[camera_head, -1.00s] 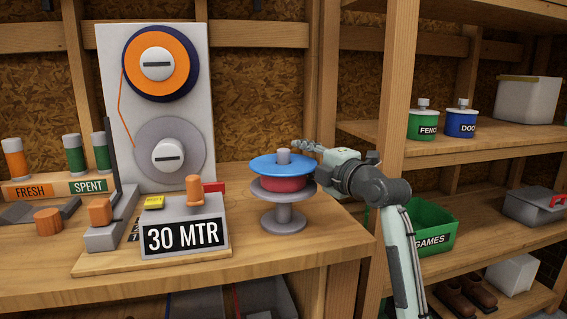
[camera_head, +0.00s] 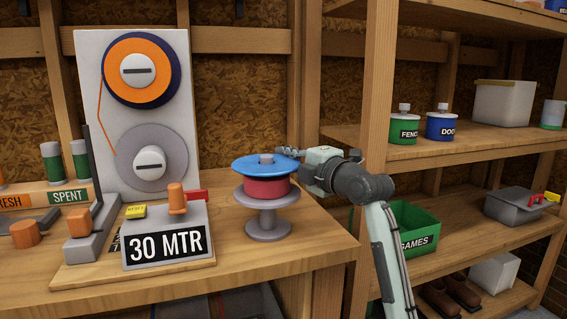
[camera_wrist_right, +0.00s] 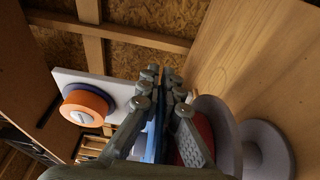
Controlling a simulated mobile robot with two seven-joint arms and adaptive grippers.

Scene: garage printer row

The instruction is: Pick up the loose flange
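The loose flange, a blue disc (camera_head: 246,167), sits around the top of the grey peg (camera_head: 267,158), above the red spool (camera_head: 266,188) on its grey stand (camera_head: 268,228). My right gripper (camera_head: 288,153) is at the flange's right rear rim. In the wrist view, the two fingers (camera_wrist_right: 165,80) lie close together on either side of the blue disc (camera_wrist_right: 151,142), which shows edge-on between them; they look shut on its rim. The fingertip contact is partly hidden. My left gripper is out of view.
A scale-like machine with a 30 MTR sign (camera_head: 167,244) and an upright panel with an orange spool (camera_head: 120,60) stand left of the stand. A wooden post (camera_head: 376,90) is close behind my right arm. Shelves with a green GAMES bin (camera_head: 414,225) lie right. Bench front is clear.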

